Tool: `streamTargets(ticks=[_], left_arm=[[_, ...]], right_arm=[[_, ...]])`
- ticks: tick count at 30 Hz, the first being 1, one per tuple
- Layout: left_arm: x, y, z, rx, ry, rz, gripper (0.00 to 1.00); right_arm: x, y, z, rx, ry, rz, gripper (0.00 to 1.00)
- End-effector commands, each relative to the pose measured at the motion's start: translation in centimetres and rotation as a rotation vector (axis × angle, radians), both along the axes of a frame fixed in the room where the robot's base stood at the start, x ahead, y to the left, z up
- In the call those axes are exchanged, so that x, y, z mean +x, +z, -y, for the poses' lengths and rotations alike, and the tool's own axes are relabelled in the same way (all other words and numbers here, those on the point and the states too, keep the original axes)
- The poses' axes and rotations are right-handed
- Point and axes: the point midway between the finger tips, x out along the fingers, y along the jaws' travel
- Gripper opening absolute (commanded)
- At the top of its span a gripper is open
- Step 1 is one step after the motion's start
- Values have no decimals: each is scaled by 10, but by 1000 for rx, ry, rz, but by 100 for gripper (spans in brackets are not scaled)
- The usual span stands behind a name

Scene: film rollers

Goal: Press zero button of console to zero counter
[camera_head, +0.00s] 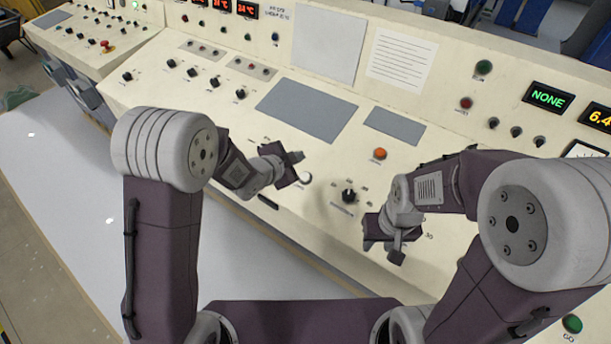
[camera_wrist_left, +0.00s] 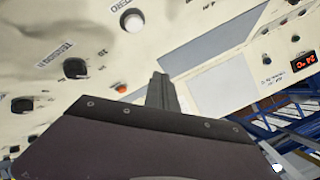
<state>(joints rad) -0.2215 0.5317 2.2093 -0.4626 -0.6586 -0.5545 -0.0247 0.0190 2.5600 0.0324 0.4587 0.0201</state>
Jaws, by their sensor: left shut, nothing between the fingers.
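The cream console (camera_head: 330,205) fills most of the head view. A round white button (camera_head: 305,178) sits on its sloped panel, just right of my left gripper. It also shows in the left wrist view (camera_wrist_left: 133,20), beside upside-down lettering that looks like ZERO. My left gripper (camera_head: 292,167) is shut and empty, close to the white button; I cannot tell whether they touch. Its fingers (camera_wrist_left: 163,92) point away from the button's spot in the wrist view. My right gripper (camera_head: 385,238) hangs over the panel, right of a black knob; its finger gap is unclear. I cannot tell which display is the counter.
An orange button (camera_head: 380,154) and a black knob (camera_head: 348,196) lie near the white button. Grey blank plates (camera_head: 306,110) cover the panel behind. A green NONE display (camera_head: 548,96) is at the right, and a green button (camera_head: 572,324) at lower right.

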Motion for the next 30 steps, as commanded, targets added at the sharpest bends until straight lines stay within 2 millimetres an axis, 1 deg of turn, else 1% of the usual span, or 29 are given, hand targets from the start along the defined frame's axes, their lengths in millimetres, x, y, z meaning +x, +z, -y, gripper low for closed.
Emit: streamTargets(ticks=[5, 14, 15, 18, 21, 30], left_arm=[[3, -20, 2, 0, -1, -1, 0], [10, -64, 8, 1, -1, 0, 0], [12, -70, 8, 1, -1, 0, 0], [14, -80, 10, 0, 0, 0, 0], [15, -84, 11, 0, 0, 0, 0], [16, -83, 11, 0, 0, 0, 0]], right_arm=[[0, -16, 0, 0, 0, 0, 36], [0, -50, 0, 0, 0, 0, 36], [0, -57, 0, 0, 0, 0, 36], [0, -66, 0, 0, 0, 0, 36], [0, -69, 0, 0, 0, 0, 36], [0, -68, 0, 0, 0, 0, 36]])
